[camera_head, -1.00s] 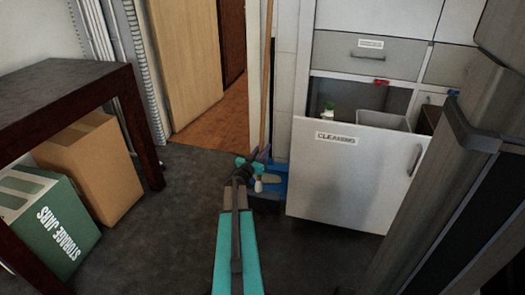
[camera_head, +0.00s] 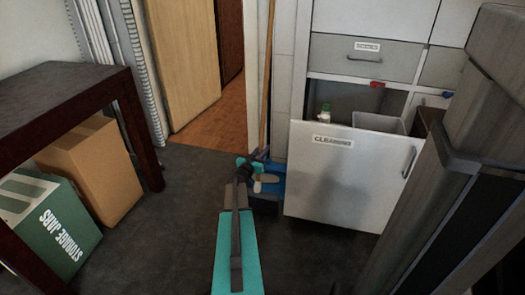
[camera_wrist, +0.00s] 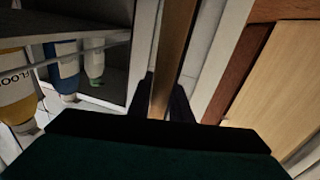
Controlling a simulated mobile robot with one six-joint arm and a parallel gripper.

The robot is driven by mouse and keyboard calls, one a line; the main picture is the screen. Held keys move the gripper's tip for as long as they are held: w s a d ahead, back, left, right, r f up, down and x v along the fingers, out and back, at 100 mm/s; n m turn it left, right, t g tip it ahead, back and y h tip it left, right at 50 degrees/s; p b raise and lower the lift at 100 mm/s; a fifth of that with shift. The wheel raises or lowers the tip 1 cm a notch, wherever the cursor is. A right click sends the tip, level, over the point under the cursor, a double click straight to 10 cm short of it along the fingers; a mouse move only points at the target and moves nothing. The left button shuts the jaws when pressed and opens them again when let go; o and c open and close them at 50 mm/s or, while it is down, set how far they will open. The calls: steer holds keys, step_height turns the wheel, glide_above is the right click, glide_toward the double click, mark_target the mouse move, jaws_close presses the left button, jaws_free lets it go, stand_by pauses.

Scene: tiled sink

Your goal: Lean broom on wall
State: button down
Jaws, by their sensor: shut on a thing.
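The broom's wooden handle (camera_head: 268,85) stands nearly upright by the narrow white wall section (camera_head: 284,80) between the doorway and the cabinet. Its top runs out of the picture. In the wrist view the handle (camera_wrist: 174,55) passes between the two dark fingers of my gripper (camera_wrist: 168,100). My gripper (camera_head: 259,157) is shut on the handle low down. I cannot tell whether the handle touches the wall.
A pulled-out white cabinet front labelled CLEANING (camera_head: 340,180) stands close to the right, with bottles behind it. A dark table (camera_head: 70,90) with a cardboard box (camera_head: 95,170) and green box (camera_head: 50,225) is left. Floor between is clear.

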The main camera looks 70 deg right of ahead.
steer(key=shift+f, duration=0.2)
stand_by(0.8)
steer(key=c, duration=1.5)
jaws_free()
steer(key=shift+c, duration=0.2)
steer(key=shift+f, duration=0.1)
steer(key=shift+p, duration=0.3)
steer(key=w+a+p, duration=0.2)
steer(key=a+p, duration=0.2)
steer(key=a, duration=0.9)
steer(key=shift+a+f, duration=0.2)
steer(key=shift+a, duration=0.15)
